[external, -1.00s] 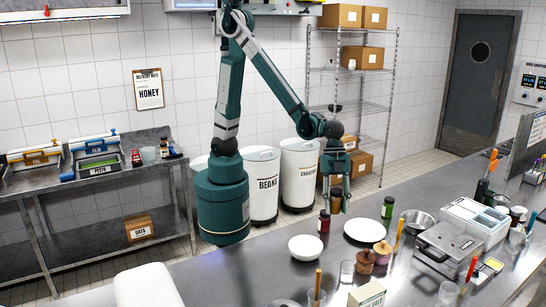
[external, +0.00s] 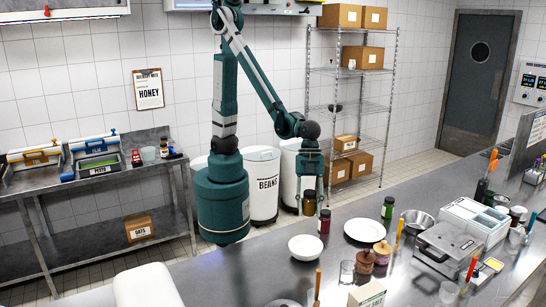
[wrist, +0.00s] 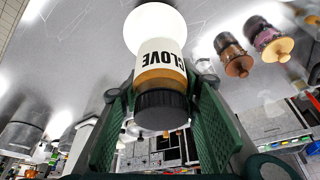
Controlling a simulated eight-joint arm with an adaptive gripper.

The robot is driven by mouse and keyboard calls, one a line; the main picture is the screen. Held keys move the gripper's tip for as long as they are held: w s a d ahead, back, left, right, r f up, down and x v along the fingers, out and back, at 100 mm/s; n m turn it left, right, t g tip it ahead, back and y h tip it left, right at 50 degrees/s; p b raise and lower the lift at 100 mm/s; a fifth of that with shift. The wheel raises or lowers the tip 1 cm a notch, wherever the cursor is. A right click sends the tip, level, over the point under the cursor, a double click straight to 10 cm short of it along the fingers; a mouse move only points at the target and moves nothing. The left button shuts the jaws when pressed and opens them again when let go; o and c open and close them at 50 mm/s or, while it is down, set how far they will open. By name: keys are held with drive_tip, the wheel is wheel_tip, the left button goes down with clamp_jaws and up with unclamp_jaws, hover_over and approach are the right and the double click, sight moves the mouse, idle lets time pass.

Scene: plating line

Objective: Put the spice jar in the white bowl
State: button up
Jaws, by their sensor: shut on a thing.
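My gripper (external: 310,197) is shut on a spice jar (external: 309,208) and holds it above the counter, behind the white bowl in the external view. In the wrist view the jar (wrist: 160,62) has a dark lid, amber contents and a white label reading CLOVE; the green fingers are on both sides of it. The white bowl (external: 306,250) stands on the counter, in front of and below the jar. In the wrist view the bowl (wrist: 150,22) appears just beyond the jar's far end, partly covered by it.
A dark red jar (external: 324,222) stands close to the bowl, right of the held jar. A white plate (external: 364,231) and a green jar (external: 388,208) are further right. The counter left of the bowl is mostly clear.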

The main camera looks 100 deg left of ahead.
drive_tip(key=shift+f, duration=0.1)
drive_tip(key=shift+f, duration=2.8)
drive_tip(key=shift+f, duration=0.1)
wheel_tip(320, 180, down, 4)
drive_tip(key=shift+f+b, duration=0.6)
drive_tip(key=shift+b, duration=0.2)
drive_tip(key=o, duration=1)
drive_tip(key=shift+r, duration=0.2)
